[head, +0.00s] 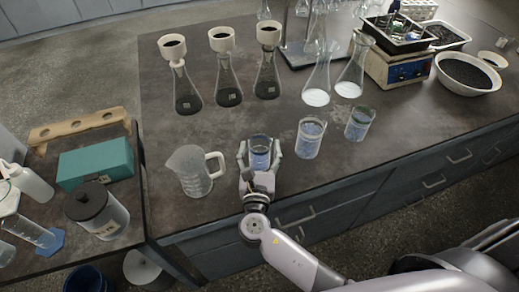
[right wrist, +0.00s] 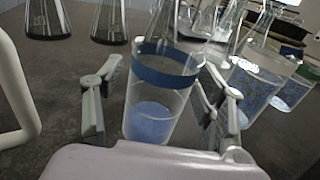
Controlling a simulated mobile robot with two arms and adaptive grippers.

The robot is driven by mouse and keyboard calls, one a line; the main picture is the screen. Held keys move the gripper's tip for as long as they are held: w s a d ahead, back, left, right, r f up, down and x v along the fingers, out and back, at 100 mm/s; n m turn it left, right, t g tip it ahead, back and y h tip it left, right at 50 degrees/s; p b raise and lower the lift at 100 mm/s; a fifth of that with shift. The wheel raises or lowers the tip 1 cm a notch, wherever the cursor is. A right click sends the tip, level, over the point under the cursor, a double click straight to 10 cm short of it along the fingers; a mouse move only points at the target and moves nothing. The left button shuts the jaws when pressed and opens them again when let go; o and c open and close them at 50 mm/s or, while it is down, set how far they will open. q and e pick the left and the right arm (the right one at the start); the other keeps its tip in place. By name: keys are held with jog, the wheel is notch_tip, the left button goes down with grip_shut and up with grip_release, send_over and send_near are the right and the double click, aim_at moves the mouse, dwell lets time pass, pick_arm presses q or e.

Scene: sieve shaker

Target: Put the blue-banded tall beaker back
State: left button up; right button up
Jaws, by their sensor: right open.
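The blue-banded tall beaker (head: 260,154) stands upright on the dark bench top near its front edge. It is clear, with a blue band near the rim and bluish contents at the bottom, as the right wrist view shows (right wrist: 158,90). My right gripper (head: 260,148) is open, with one finger on each side of the beaker. In the right wrist view the fingers (right wrist: 160,85) flank the beaker with a visible gap at the left; I cannot tell whether the right finger touches. My left gripper is not in view.
A plastic jug (head: 192,172) with a handle stands close left of the beaker. Two more beakers (head: 309,138) (head: 360,122) stand to the right. Flasks with funnels (head: 228,85) stand behind. A side table with a teal box (head: 95,163) is at left.

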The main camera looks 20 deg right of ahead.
jog(key=shift+s+a+r, duration=0.1)
jog(key=shift+s, duration=0.05)
jog(key=b+v, duration=0.1)
jog(key=v, duration=1)
jog(key=shift+s+r+b, duration=0.1)
jog(key=shift+s+b, duration=0.2)
jog(key=shift+s, duration=0.05)
jog(key=shift+a, duration=0.1)
